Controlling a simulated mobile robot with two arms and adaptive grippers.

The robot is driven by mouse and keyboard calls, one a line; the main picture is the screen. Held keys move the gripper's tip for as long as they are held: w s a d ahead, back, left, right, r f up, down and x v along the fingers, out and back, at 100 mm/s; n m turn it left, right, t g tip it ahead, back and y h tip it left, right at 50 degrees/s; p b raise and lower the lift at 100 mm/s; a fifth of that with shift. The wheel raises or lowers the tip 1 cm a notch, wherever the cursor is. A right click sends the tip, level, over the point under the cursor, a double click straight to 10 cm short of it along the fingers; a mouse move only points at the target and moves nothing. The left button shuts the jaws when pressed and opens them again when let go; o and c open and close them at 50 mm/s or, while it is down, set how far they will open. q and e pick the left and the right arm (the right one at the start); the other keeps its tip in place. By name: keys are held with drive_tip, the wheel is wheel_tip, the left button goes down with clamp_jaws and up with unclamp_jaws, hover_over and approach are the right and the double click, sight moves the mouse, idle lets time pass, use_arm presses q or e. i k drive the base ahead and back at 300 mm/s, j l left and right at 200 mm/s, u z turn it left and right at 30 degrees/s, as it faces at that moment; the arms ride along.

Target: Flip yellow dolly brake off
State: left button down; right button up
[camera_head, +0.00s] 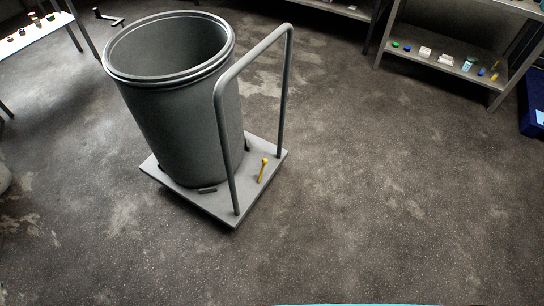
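A grey dolly (227,207) with a tall tubular push handle (287,95) stands on the floor, left of centre in the head view. A small yellow brake lever (262,170) sits on the dolly's platform, inside the handle frame near the right side. The lever is tilted, its knobbed end up and towards the back. A large open grey drum (190,125) stands on the platform behind and left of the lever. Neither of my grippers shows in the head view.
A steel shelf (440,60) with small bottles and boxes stands at the back right. A table (30,38) with small items is at the top left. A blue bin (533,105) is at the right edge. The floor (390,210) right and front of the dolly is clear.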

sight(264, 161)
drive_tip(key=i+l+u, duration=0.2)
drive_tip(key=i+l, duration=0.2)
drive_tip(key=l, duration=0.25)
drive_tip(key=i+l+u, duration=0.15)
drive_tip(key=l, duration=0.2)
drive_tip(key=i+l+u, duration=0.1)
drive_tip(key=i+l, duration=0.15)
drive_tip(key=i+l+u, duration=0.1)
drive_tip(key=l, duration=0.4)
drive_tip(key=i+l+u, duration=0.1)
drive_tip(key=l, duration=0.3)
drive_tip(key=i+l+u, duration=0.1)
drive_tip(key=l, duration=0.3)
drive_tip(key=i, duration=0.1)
